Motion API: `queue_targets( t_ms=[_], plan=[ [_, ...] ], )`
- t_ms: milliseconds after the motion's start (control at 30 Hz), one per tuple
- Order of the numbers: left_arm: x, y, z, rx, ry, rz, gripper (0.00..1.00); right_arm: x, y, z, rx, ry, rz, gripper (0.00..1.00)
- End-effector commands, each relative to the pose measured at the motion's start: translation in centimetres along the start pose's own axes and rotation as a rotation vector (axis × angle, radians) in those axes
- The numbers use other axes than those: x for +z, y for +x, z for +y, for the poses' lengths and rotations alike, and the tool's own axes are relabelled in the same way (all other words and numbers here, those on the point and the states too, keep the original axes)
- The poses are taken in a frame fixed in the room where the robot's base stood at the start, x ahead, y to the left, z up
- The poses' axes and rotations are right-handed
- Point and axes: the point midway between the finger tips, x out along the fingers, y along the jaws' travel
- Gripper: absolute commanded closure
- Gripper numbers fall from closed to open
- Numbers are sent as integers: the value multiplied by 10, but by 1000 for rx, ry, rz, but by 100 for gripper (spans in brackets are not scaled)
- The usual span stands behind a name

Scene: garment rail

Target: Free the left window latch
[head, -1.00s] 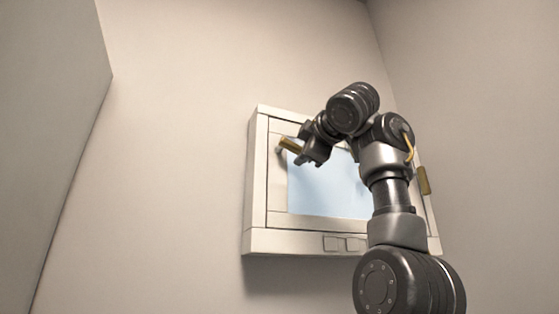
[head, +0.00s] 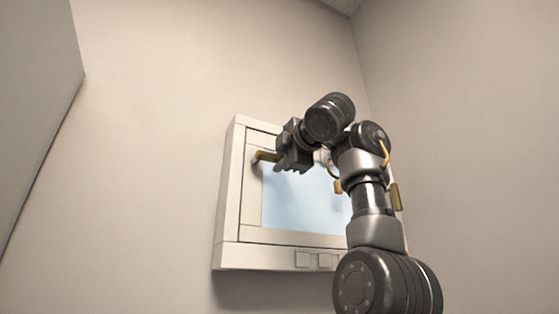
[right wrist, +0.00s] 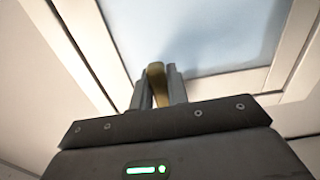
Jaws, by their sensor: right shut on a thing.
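The window (head: 229,200) has a pale frame and a bluish pane, set on the wall. Its left latch is a brass handle (head: 264,156) on the left side of the frame, lying roughly level in the head view. My right gripper (head: 281,158) is at the handle's right end. In the right wrist view, the brass handle (right wrist: 156,84) stands between the two fingers of my right gripper (right wrist: 158,78), which are shut on it. The fingers hide part of the handle. My left gripper is out of view.
A second brass handle (head: 397,196) shows at the window's right side, partly behind my right arm. Small square plates (head: 303,259) sit on the lower ledge. A grey panel (head: 35,100) stands at far left. The wall between panel and window is clear.

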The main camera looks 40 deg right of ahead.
Motion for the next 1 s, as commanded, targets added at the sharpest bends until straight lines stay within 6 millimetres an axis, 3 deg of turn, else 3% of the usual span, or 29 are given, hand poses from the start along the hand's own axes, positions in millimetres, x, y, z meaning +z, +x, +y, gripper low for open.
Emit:
queue_targets(
  t_ms=[167,200,333,667,767,1000],
  plan=[
    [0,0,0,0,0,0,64,-1,0,0,0,-4,1,100],
    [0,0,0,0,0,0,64,-1,0,0,0,-4,1,80],
    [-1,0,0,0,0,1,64,-1,0,0,1,-3,1,63],
    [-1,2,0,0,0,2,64,-1,-3,-1,1,-1,1,62],
    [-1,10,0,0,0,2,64,-1,-13,-2,3,0,2,62],
    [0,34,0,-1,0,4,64,-1,-60,-4,4,-1,2,62]
  ],
)
